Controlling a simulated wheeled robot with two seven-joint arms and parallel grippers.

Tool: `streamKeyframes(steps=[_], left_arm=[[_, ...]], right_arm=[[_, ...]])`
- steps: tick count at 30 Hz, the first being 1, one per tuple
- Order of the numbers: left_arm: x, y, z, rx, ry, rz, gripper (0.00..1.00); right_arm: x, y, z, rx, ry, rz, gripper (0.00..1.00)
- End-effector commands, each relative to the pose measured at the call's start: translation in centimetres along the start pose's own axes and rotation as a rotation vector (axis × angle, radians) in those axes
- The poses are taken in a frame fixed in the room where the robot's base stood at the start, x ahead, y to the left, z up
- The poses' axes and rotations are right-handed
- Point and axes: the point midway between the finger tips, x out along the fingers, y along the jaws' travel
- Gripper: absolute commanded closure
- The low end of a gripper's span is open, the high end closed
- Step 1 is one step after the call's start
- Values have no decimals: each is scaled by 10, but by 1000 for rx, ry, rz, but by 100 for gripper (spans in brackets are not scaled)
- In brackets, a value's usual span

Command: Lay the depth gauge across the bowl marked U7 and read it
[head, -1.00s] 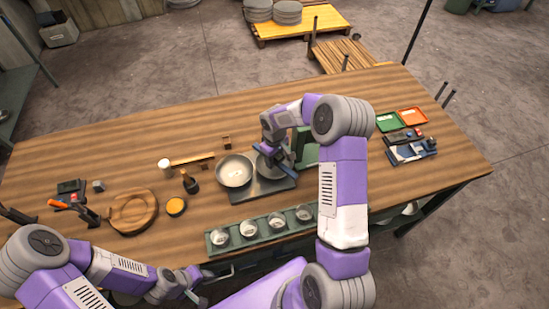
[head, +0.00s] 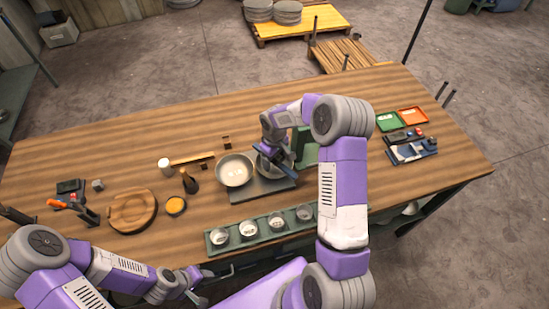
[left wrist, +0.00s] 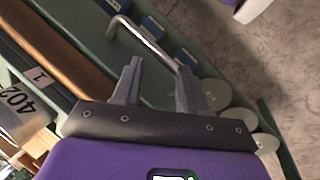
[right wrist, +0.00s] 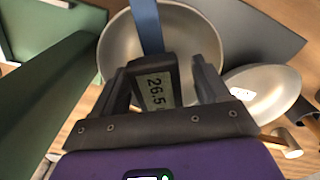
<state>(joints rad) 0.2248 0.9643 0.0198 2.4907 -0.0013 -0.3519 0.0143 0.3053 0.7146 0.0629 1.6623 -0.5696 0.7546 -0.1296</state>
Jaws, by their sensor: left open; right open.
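The depth gauge (right wrist: 156,90) has a dark body, a display that reads about 26.5 with its end cut off by a finger, and a blue beam (right wrist: 147,25). The beam crosses a grey metal bowl (right wrist: 114,48); whether it rests on the rim I cannot tell. No U7 mark shows on this bowl. My right gripper (right wrist: 168,82) is open, its fingers on either side of the gauge body; in the head view the arm hides much of this bowl. A second bowl (head: 234,170) with a small unreadable label stands beside it. My left gripper (head: 190,284) is open and empty at the table's front edge.
A green tray (head: 214,247) with several small cups lies at the front. Green (head: 388,122) and orange (head: 413,116) trays lie right. The back left table is clear.

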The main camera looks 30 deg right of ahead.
Motion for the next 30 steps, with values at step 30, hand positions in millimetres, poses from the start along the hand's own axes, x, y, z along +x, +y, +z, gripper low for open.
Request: streamKeyframes(steps=[30], left_arm=[[0, 0, 0, 0, 0, 0, 57]], right_arm=[[-76, 0, 0, 0, 0, 0, 25]])
